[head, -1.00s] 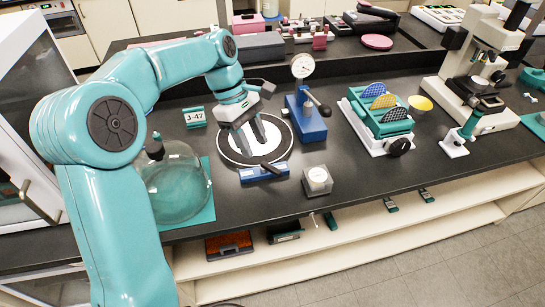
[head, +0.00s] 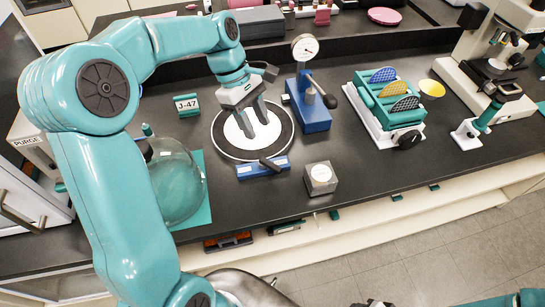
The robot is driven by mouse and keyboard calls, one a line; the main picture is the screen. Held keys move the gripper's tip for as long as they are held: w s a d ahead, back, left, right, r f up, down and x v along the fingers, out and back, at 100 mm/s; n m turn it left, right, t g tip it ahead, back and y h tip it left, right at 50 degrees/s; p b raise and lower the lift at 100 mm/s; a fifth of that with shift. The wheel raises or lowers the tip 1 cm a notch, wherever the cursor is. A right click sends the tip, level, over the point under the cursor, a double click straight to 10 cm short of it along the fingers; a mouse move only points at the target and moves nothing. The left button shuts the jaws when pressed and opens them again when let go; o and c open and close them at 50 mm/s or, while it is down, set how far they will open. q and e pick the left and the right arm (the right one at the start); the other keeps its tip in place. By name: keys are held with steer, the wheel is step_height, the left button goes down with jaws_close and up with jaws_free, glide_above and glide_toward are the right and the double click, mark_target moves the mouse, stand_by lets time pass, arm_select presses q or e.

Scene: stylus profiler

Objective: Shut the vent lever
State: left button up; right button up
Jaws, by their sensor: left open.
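A short black lever (head: 269,163) sits on a low blue block (head: 249,171) with a white label, at the front edge of a round black-and-white plate (head: 221,141). The label is too small to read, so I cannot be sure this is the vent lever. My left gripper (head: 254,135) points down over the plate, behind the lever. Its two dark fingers are apart with nothing between them, and they do not appear to touch the lever. Part of my right arm (head: 500,301) shows at the bottom right; its gripper cannot be made out.
A glass dome (head: 178,185) stands on a green mat left of the plate. A dial gauge on a blue stand (head: 311,112) is to the right, with a small grey block (head: 320,179) in front. A green rack (head: 383,108) stands farther right. Bench top is clear between them.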

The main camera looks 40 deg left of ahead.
mark_target(274, 165)
arm_select(q)
steer(key=p+x, duration=0.1)
steer(key=x, duration=1.1)
steer(key=shift+w+f, duration=0.15)
steer(key=shift+f, duration=0.1)
steer(key=shift+w+f, duration=0.15)
steer(key=shift+f, duration=0.35)
steer(key=shift+s+d+r, duration=0.15)
steer(key=shift+s, duration=0.1)
steer(key=shift+w, duration=0.15)
jaws_close()
